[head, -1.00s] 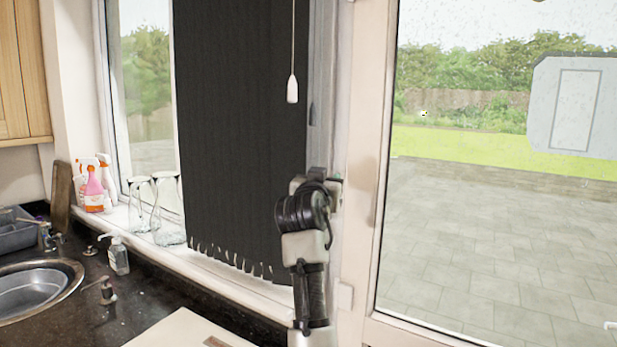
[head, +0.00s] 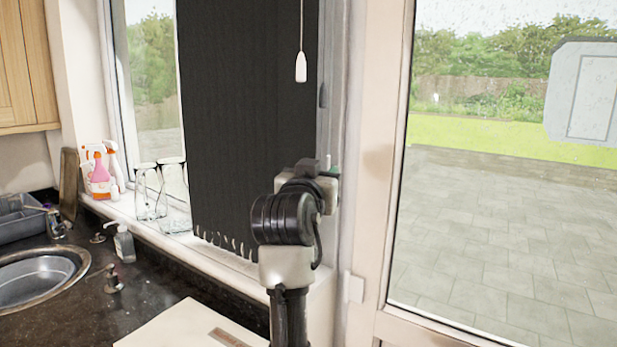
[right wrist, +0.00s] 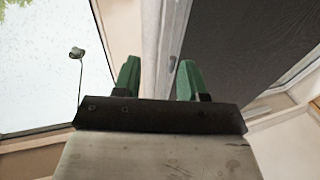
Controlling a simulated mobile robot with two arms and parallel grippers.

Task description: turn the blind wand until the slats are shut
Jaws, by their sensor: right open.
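The dark vertical blind (head: 235,110) hangs over the right part of the corner window; bare glass shows to its left. Its slats look like one dark panel with a scalloped lower edge. A thin cord with a white wand end (head: 301,66) hangs in front of its right side. My right gripper (head: 327,162) is below the white end, apart from it, its jaws mostly hidden by my wrist. In the right wrist view my right gripper (right wrist: 158,78) is open, with nothing between its green fingers. The blind (right wrist: 245,45) is at the right there. My left gripper is out of view.
A glazed door (head: 490,220) stands at the right. Glass jugs (head: 172,200) and spray bottles (head: 100,175) stand on the sill. A soap bottle (head: 123,243) and sink (head: 40,283) are at the left. A pale board (head: 175,330) lies in front.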

